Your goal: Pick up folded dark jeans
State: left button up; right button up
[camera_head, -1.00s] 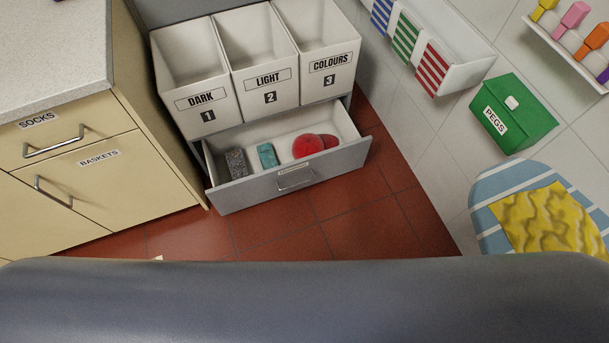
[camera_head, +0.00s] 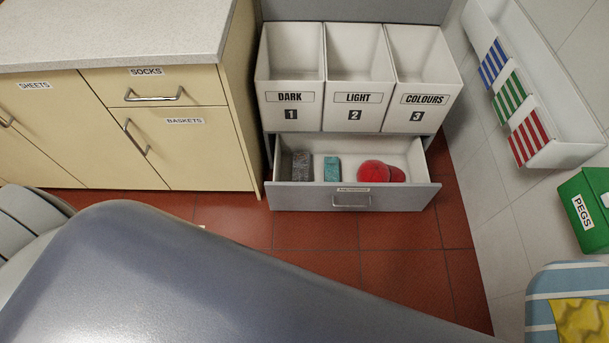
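No folded dark jeans show in the head view. The bins marked DARK (camera_head: 290,112), LIGHT (camera_head: 351,115) and COLOURS (camera_head: 418,115) stand side by side and look empty inside. Neither of my grippers is in view. A large grey-blue rounded surface fills the lower left and hides the floor behind it.
An open drawer (camera_head: 300,198) below the bins holds a grey block (camera_head: 301,170), a teal block (camera_head: 332,168) and a red item (camera_head: 374,172). Cream cabinets (camera_head: 185,150) stand left. A green PEGS box (camera_head: 588,210) and a striped ironing board (camera_head: 545,290) are right.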

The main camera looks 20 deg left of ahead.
aim_at(301, 165)
jog(key=i+l+u, duration=0.1)
jog(key=i+u, duration=0.3)
jog(key=i+l+u, duration=0.35)
jog(key=k+j, duration=0.05)
jog(key=j, duration=0.05)
